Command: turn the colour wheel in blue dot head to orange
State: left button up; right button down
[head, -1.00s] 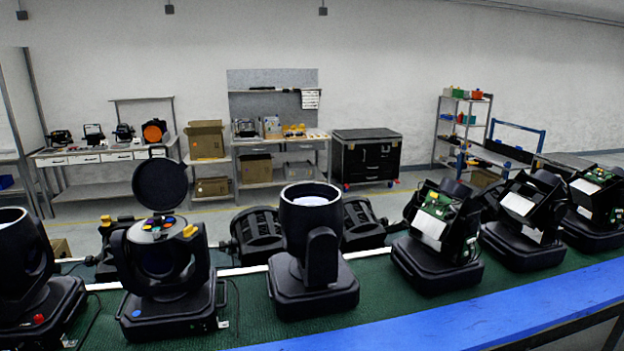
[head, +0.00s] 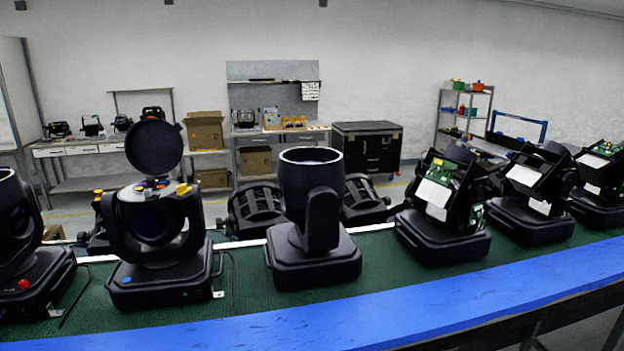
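The blue dot head (head: 158,245) stands on the green bench mat at the left, a black moving-head lamp with a small blue dot (head: 126,280) on the front of its base. Its round black lid (head: 154,148) stands open above the body. The colour wheel (head: 152,187) shows edge-on at the top opening, with yellow, orange and blue patches. The view is too flat and small to tell which colour is set. Neither of my grippers is in view.
A head with a red dot (head: 23,284) stands at the far left. A closed head (head: 312,220) stands in the middle. Several opened heads with green boards (head: 447,205) stand to the right. A blue edge strip (head: 400,308) runs along the bench front. Shelves and a black case (head: 367,150) stand behind.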

aim_at(157, 185)
jog(key=i+l+u, duration=0.1)
jog(key=u, duration=0.4)
jog(key=i+l+u, duration=0.2)
jog(key=u, duration=0.25)
jog(key=i+j+z, duration=0.1)
jog(key=z, duration=0.2)
jog(key=i+j+z, duration=0.15)
jog(key=i+z, duration=0.15)
